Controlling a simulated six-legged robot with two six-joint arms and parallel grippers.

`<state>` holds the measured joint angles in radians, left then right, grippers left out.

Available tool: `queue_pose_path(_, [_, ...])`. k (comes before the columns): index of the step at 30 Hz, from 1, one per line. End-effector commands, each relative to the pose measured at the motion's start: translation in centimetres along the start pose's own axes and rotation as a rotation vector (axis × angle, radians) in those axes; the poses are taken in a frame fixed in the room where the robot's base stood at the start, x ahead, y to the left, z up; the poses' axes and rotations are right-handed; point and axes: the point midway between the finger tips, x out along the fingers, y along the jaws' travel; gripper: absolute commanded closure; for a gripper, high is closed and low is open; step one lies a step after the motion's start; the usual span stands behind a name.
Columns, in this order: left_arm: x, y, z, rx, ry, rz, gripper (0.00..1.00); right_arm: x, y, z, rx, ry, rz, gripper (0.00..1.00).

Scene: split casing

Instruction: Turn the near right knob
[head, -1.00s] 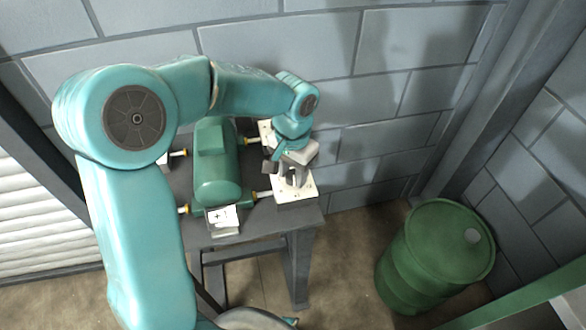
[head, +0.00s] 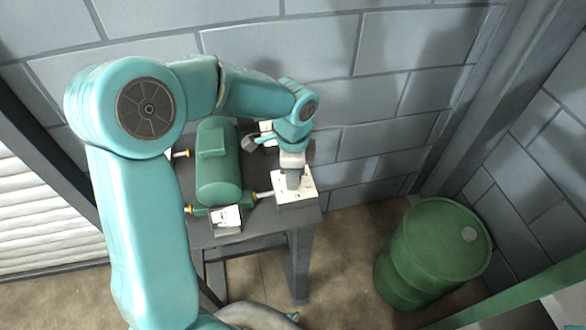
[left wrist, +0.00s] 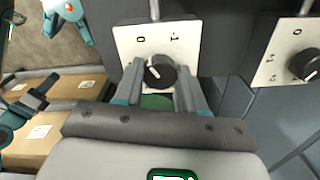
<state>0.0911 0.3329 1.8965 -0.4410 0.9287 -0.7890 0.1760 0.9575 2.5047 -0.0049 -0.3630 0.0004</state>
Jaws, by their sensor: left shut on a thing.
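The near right knob (left wrist: 160,72) is dark and round with a white pointer line, on a white plate (left wrist: 128,40) marked 0 and 1. In the left wrist view it sits between the two fingers of my left gripper (left wrist: 160,88), which is shut on it. In the head view my left gripper (head: 292,178) points down onto the white-topped box (head: 306,190) at the right of the green casing (head: 218,172). The gripper hides the knob there. My right gripper does not show clearly in either view.
Another knob (left wrist: 306,64) on a white plate is at the right of the left wrist view. A white-topped box (head: 226,218) stands at the table's (head: 260,227) front. A green barrel (head: 432,250) stands on the floor to the right. A block wall is close behind.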

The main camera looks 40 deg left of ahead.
Motion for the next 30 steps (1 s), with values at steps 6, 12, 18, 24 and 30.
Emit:
queue_pose_path(6, [-0.4,-0.2,-0.1,0.202,0.004,-0.007,0.91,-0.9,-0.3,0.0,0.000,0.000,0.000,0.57])
queue_pose_path(12, [-0.4,-0.2,-0.1,0.391,0.003,-0.006,0.91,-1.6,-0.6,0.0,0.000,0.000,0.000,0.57])
queue_pose_path(18, [-0.4,-0.2,-0.1,0.581,0.002,-0.008,0.91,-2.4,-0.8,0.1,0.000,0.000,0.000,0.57])
queue_pose_path(24, [-0.4,-0.3,-0.1,0.758,0.002,-0.008,0.91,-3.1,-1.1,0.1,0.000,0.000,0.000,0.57])
queue_pose_path(30, [-0.4,-0.3,-0.1,0.899,0.002,-0.008,0.91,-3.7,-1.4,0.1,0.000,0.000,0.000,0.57])
